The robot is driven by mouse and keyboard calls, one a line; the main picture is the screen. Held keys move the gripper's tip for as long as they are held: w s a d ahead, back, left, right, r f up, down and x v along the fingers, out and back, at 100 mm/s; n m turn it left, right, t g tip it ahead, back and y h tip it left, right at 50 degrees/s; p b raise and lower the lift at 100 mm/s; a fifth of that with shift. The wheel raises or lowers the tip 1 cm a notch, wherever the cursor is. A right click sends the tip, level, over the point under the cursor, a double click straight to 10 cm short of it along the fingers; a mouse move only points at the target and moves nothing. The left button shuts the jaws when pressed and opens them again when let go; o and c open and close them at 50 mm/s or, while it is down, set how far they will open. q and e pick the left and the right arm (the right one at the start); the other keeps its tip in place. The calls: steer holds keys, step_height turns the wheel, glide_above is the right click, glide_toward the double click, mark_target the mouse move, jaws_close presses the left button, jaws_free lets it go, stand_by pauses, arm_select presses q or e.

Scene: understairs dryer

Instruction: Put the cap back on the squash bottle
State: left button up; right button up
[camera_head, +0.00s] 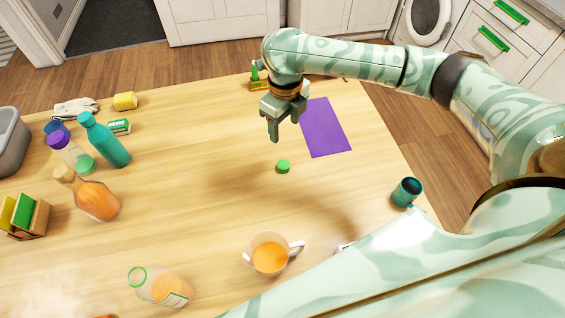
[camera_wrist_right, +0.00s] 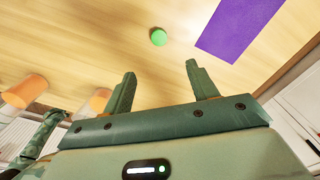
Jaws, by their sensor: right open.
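The green cap (camera_head: 283,166) lies alone on the wooden table, just below and in front of my right gripper. It also shows in the right wrist view (camera_wrist_right: 158,37), beyond the fingertips. The squash bottle (camera_head: 172,289) is clear, with orange liquid inside and a green ring around its uncapped mouth. It appears to stand upright at the near left-middle of the table. My right gripper (camera_head: 273,132) points down over the table, open and empty, apart from the cap. Its two spread fingers show in the right wrist view (camera_wrist_right: 157,84). My left gripper is not in view.
A purple mat (camera_head: 325,127) lies right of the cap. A teal mug (camera_head: 406,192) is near the right edge. Several bottles, including a teal one (camera_head: 108,143), stand left. The table around the cap is clear.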

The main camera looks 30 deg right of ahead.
steer(key=b, duration=0.4)
glide_above(284, 164)
step_height(284, 164, down, 11)
step_height(284, 164, down, 5)
steer(key=b, duration=0.3)
steer(key=shift+f, duration=0.2)
steer(key=shift+r, duration=0.1)
steer(key=c, duration=1)
